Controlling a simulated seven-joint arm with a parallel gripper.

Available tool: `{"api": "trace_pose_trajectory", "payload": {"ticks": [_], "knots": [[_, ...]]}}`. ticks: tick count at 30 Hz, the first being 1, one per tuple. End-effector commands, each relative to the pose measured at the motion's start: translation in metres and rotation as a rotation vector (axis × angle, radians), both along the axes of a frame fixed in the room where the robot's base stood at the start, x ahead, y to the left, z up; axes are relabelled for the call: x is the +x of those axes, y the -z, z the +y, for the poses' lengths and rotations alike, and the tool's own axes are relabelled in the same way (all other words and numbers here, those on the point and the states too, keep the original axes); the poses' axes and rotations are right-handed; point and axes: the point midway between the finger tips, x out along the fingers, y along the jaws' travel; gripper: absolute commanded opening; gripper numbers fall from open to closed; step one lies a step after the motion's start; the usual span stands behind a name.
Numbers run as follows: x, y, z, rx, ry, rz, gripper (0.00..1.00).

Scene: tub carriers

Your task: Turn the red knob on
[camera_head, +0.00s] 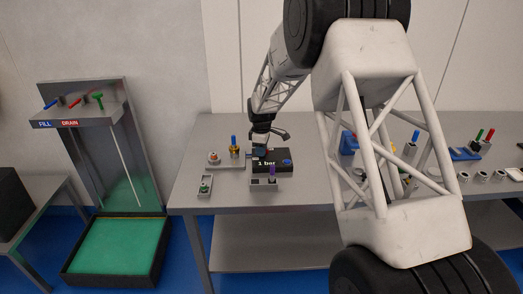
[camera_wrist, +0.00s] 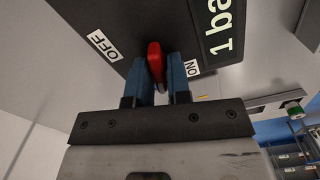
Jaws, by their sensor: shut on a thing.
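The red knob (camera_wrist: 154,58) shows in the wrist view between the two blue fingers of my gripper (camera_wrist: 159,70), which is shut on it. The knob sits on the face of a black box (camera_wrist: 115,12) marked "1 bar". An OFF label (camera_wrist: 103,44) is on the knob's left and an ON label (camera_wrist: 192,68) on its right. The knob's exact angle is partly hidden by the fingers. In the head view my gripper (camera_head: 259,150) is at the left end of the black box (camera_head: 271,167), and the red knob is hidden there.
A purple-handled unit (camera_head: 265,183) stands just in front of the box, and a plate with a blue-handled valve (camera_head: 234,146) stands left.

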Motion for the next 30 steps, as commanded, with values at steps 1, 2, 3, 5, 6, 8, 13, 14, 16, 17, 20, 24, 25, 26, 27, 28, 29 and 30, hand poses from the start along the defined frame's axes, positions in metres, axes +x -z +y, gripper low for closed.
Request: {"api": "trace_pose_trajectory", "payload": {"ticks": [1,2,3,5,6,8,13,14,16,17,20,24,25,26,27,28,29,30], "knots": [[0.0001,-0.0010,0.0008,0.001,-0.037,-0.001,0.00],[-0.0001,-0.0012,0.0008,0.001,-0.060,-0.002,0.00],[-0.0002,-0.0014,0.0009,0.001,-0.089,-0.002,0.00],[-0.0004,-0.0015,0.0008,0.001,-0.127,-0.002,0.00],[-0.0006,-0.0016,0.0009,0.001,-0.150,-0.002,0.00],[-0.0008,-0.0015,0.0009,0.001,-0.180,-0.002,0.00],[-0.0012,-0.0010,0.0008,0.001,-0.237,-0.001,0.00],[-0.0013,-0.0010,0.0008,0.001,-0.243,-0.001,0.00],[-0.0013,-0.0009,0.0008,0.001,-0.253,-0.001,0.00],[-0.0014,-0.0009,0.0009,0.001,-0.256,-0.001,0.00],[-0.0014,-0.0009,0.0009,0.001,-0.260,-0.001,0.00],[-0.0013,-0.0009,0.0008,0.001,-0.259,-0.001,0.00],[-0.0013,-0.0009,0.0008,0.001,-0.259,-0.001,0.00],[-0.0014,-0.0009,0.0007,0.001,-0.259,-0.001,0.00],[-0.0014,-0.0009,0.0007,0.001,-0.259,-0.001,0.00],[-0.0014,-0.0009,0.0007,0.001,-0.259,-0.001,0.00],[-0.0014,-0.0009,0.0007,0.001,-0.259,-0.001,0.22],[-0.0014,-0.0009,0.0007,0.001,-0.259,-0.001,0.29]]}}
